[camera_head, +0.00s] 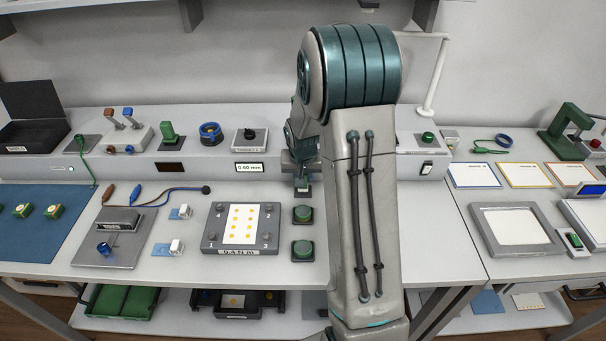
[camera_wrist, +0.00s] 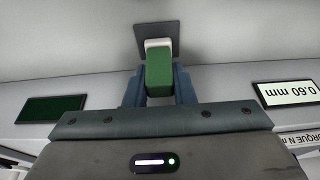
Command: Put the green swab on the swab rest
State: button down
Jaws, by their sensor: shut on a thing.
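The green swab (camera_wrist: 159,76), a green block with a pale end, sits between the two fingers of my gripper (camera_wrist: 159,88) in the wrist view. In the head view my gripper (camera_head: 302,184) points down in front of the raised back step, near the table. A dark square plate (camera_wrist: 172,28), which looks like the swab rest, lies at the swab's pale end in the wrist view. I cannot tell whether they touch. In the head view my arm and gripper hide much of this spot, and the swab is too small to make out clearly.
A grey tray with yellow dots (camera_head: 212,238) is at left. A 0.60 mm display (camera_head: 250,168) is on the step. Another green block (camera_head: 168,131) stands on the step at left.

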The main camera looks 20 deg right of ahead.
jog(key=shift+f, duration=0.2)
jog(key=c, duration=1.2)
grip_release()
jog(key=shift+r, duration=0.45)
jog(key=v, duration=1.1)
jog(key=s+a+r+n, duration=0.1)
jog(key=s+a, duration=0.2)
jog(key=s, duration=0.4)
jog(key=s+a+r+n+y, duration=0.1)
jog(key=s+a+r+n, duration=0.1)
jog(key=s, duration=0.6)
jog(key=s+a+r+n, duration=0.1)
jog(key=s+a, duration=0.4)
jog(key=s, duration=0.3)
jog(key=shift+s+r+n+b, duration=0.2)
jog(key=shift+r+n+b, duration=0.15)
jog(key=shift+b, duration=0.1)
